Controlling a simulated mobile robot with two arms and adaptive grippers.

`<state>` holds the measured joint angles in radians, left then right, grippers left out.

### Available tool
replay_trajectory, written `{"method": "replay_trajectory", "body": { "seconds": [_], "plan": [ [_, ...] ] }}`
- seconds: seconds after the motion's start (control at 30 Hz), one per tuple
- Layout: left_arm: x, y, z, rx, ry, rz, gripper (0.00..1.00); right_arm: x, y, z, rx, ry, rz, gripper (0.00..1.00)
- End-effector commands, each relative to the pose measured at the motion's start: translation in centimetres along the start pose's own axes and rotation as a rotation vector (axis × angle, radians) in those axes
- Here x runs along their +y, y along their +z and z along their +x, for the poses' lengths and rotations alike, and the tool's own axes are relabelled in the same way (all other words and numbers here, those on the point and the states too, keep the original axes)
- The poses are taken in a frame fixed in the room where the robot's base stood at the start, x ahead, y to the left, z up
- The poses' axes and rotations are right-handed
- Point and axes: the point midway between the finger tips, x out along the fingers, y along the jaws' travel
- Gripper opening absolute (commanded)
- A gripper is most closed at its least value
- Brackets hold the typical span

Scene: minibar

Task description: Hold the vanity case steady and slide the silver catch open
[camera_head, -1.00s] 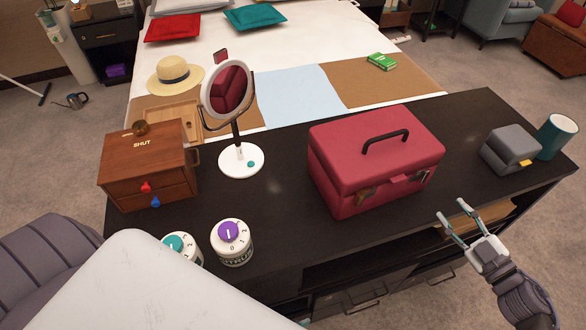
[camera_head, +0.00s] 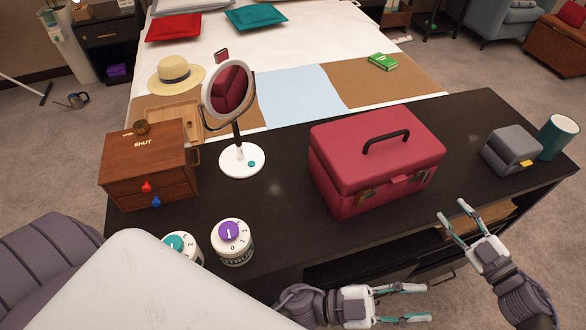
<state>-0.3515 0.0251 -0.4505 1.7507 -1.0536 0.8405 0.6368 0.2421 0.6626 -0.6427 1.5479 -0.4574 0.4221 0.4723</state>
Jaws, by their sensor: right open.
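The red vanity case (camera_head: 345,160) stands closed on the dark desk, with a dark handle on its lid. Two small metal catches sit on its front seam: a brassy-looking left catch (camera_head: 366,197) and a right catch (camera_head: 428,172), with a red tab between them. Which one is silver, and how each is set, is too small to tell. My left gripper (camera_head: 428,302) is open and empty, below the case in the picture, in front of the desk. My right gripper (camera_head: 452,208) is open and empty, just right of the case's front right corner, apart from it.
A grey box (camera_head: 510,148) and a teal cup (camera_head: 556,137) stand at the desk's right end. A round mirror (camera_head: 228,90), a wooden box (camera_head: 148,165) and a purple-topped jar (camera_head: 232,245) stand to the left. The dark desk (camera_head: 275,200) is clear left of the case.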

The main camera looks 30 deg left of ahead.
Motion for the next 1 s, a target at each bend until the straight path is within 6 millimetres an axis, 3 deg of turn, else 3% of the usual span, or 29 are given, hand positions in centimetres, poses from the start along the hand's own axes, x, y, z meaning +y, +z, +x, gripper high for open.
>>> {"method": "replay_trajectory", "body": {
  "seconds": [0.03, 0.27, 0.4, 0.5, 0.6, 0.73, 0.87, 1.0],
  "plan": [
    [-3.1, -0.1, -0.2, -0.046, -0.032, 0.132, 0.35, 0.0, 0.0, 0.0, 0.0, 0.0, 0.0, 0.42],
    [-16.2, -1.9, -3.1, -0.298, -0.197, 0.716, 0.35, 0.0, 0.0, 0.0, 0.0, 0.0, 0.0, 0.42],
    [-23.0, -3.4, -7.5, -0.528, -0.297, 1.023, 0.35, 0.0, 0.0, 0.0, 0.0, 0.0, 0.0, 0.42],
    [-26.4, -4.3, -11.3, -0.705, -0.344, 1.189, 0.35, 0.0, 0.0, 0.0, 0.0, 0.0, 0.0, 0.42],
    [-28.1, -4.3, -15.1, -0.87, -0.357, 1.284, 0.35, 0.0, 0.0, 0.0, 0.0, 0.0, 0.0, 0.42],
    [-27.9, -2.8, -18.4, -1.003, -0.326, 1.285, 0.35, 0.0, 0.0, 0.0, 0.0, 0.0, 0.0, 0.42],
    [-27.6, -1.9, -19.6, -1.052, -0.308, 1.272, 0.35, 0.0, 0.0, 0.0, 0.0, 0.0, 0.0, 0.42],
    [-28.4, -1.2, -19.1, -1.058, -0.306, 1.271, 0.35, 0.0, 0.0, 0.0, 0.0, 0.0, 0.0, 0.42]
  ]
}}
